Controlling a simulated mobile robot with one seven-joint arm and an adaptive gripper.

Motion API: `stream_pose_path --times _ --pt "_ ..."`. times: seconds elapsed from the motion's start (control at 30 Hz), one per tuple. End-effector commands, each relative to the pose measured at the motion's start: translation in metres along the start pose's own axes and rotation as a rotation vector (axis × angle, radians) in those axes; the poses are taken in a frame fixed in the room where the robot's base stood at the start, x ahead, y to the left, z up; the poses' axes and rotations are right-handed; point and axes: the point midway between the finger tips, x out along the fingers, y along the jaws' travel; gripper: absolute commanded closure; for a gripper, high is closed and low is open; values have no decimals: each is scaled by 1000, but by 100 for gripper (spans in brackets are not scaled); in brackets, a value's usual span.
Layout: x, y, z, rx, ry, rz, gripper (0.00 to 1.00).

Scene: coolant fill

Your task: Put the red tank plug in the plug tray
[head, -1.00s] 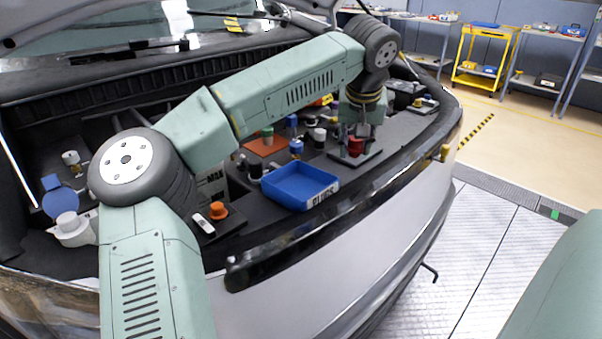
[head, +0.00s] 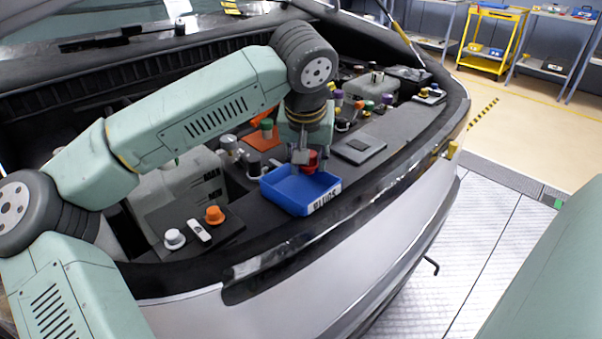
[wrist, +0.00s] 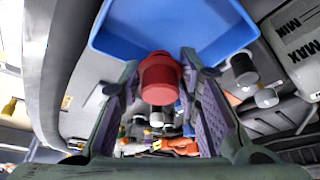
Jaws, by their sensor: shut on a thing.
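The red tank plug (head: 309,161) is held between the fingers of my gripper (head: 303,150). In the wrist view the red plug (wrist: 159,78) sits between the two fingertips of my gripper (wrist: 158,85), which are shut on it. The blue plug tray (head: 294,207), labelled PLUGS, lies below and beside the plug on the front deck. The plug is at the tray's back right side in the head view; I cannot tell exactly how high it is above the rim. In the wrist view the tray (wrist: 150,42) is just beyond the plug and looks empty.
An orange cap (head: 214,214), a white cap (head: 174,238) and a small white item (head: 199,230) are on a dark pad left of the tray. A flat grey plate (head: 359,147) lies to the right. Several coloured caps crowd the area behind it.

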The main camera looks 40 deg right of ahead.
Motion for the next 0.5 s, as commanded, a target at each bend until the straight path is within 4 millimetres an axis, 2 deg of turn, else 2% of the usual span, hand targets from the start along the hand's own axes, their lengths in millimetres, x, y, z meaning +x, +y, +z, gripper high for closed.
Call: stream_pose_path --times 0.1,0.23,0.5 --pt "-4 -10 11 0 -1 1 87" --pt "-3 -13 16 1 -1 0 87" --pt "26 -12 28 2 -2 3 87"
